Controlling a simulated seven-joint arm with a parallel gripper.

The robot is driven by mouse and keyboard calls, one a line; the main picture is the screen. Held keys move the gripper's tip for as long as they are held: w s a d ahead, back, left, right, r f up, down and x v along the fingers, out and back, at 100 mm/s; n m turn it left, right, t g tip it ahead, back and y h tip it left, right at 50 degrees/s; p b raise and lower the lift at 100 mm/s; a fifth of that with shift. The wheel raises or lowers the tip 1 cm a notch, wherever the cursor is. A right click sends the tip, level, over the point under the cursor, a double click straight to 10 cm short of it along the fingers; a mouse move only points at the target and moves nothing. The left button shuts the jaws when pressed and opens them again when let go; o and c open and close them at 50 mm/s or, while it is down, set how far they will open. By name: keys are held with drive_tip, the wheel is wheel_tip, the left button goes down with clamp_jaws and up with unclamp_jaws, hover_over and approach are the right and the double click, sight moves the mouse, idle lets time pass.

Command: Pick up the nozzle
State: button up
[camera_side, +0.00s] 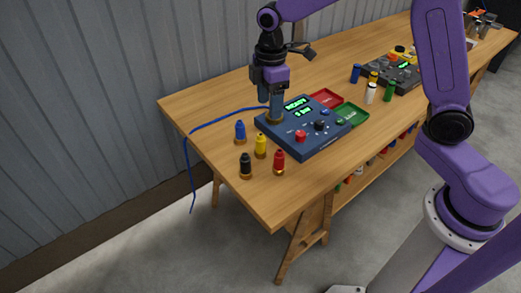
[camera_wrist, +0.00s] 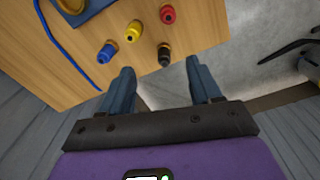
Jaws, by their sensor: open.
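Several small nozzle-like pieces with brass-coloured bases stand upright on the wooden table: blue (camera_side: 240,131), yellow (camera_side: 260,145), black (camera_side: 245,166) and red (camera_side: 279,161). The wrist view also shows the blue (camera_wrist: 106,53), yellow (camera_wrist: 133,31), black (camera_wrist: 164,55) and red (camera_wrist: 167,14) pieces, beyond the fingers. I cannot tell which one the task names. My gripper (camera_side: 269,111) points down, open and empty, by the back left corner of a blue control box (camera_side: 312,140). In the wrist view my gripper (camera_wrist: 158,68) has its fingers wide apart.
A blue hose (camera_side: 212,121) runs from near the box over the table's left edge. Red (camera_side: 326,98) and green (camera_side: 351,114) trays adjoin the box. A second, dark box (camera_side: 397,75) and more coloured pieces stand farther right. The table's front left corner is clear.

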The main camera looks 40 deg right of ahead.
hover_over(260, 143)
wheel_tip(260, 143, down, 2)
drive_tip(key=shift+n, duration=0.3)
drive_tip(key=f, duration=1.1)
drive_tip(key=w+d+f, duration=0.1)
drive_tip(key=f, duration=0.5)
drive_tip(key=shift+w+f, duration=0.1)
drive_tip(key=shift+f, duration=0.15)
clamp_jaws()
